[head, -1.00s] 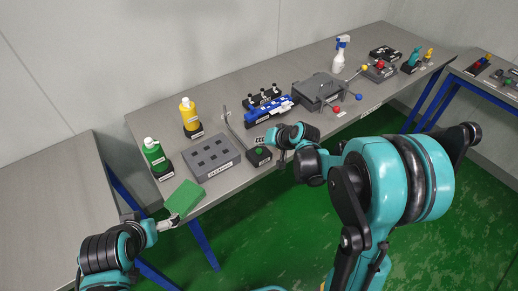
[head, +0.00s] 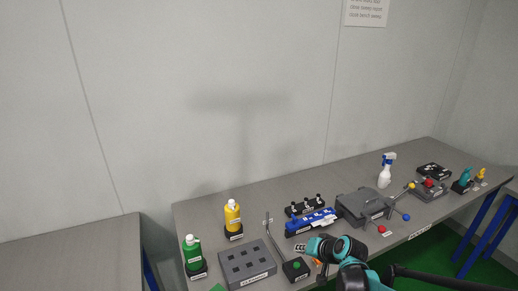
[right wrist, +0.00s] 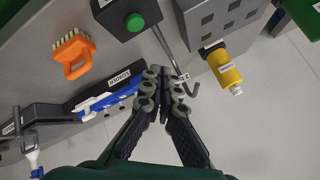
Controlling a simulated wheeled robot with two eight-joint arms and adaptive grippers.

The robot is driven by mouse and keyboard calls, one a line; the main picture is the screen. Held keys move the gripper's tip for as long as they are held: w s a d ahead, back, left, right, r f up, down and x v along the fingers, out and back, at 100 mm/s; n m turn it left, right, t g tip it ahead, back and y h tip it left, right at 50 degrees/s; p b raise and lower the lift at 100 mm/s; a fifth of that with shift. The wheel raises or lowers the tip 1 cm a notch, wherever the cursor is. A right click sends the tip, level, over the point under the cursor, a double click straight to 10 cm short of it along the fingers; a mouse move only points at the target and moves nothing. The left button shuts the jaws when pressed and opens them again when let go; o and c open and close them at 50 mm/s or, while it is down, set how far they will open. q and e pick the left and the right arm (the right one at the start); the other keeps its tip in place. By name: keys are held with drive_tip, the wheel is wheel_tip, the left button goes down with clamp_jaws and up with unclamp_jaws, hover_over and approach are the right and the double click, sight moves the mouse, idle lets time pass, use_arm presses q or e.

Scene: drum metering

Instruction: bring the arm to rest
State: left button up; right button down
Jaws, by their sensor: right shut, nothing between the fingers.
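My right gripper (head: 301,247) is over the bench, between the blue tool on its rack and the black box with a green button. In the right wrist view its fingers (right wrist: 165,92) are together and empty. They overlap the end of the blue tool (right wrist: 108,98) and the bent wire hook (right wrist: 188,86) in the picture; I cannot tell whether they touch. The right arm comes in from the lower right of the head view. My left gripper is out of the picture. A green corner (head: 217,288) shows at the bottom edge of the head view.
The button box (head: 296,269), grey block with holes (head: 247,264), yellow bottle (head: 233,216) and green bottle (head: 193,254) stand on the bench near the gripper. A grey case (head: 364,205) stands to the right. An orange brush (right wrist: 73,53) lies near the rack. The left table (head: 70,256) is bare.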

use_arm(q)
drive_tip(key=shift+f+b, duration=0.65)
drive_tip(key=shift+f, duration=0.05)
use_arm(e)
drive_tip(key=s+r+n+h, duration=0.2)
drive_tip(key=s, duration=1)
drive_tip(key=s+r+n+g+h, duration=0.1)
drive_tip(key=s+r, duration=0.1)
drive_tip(key=s, duration=1)
drive_tip(key=shift+s+n+h, duration=0.35)
drive_tip(key=shift+n+h, duration=0.05)
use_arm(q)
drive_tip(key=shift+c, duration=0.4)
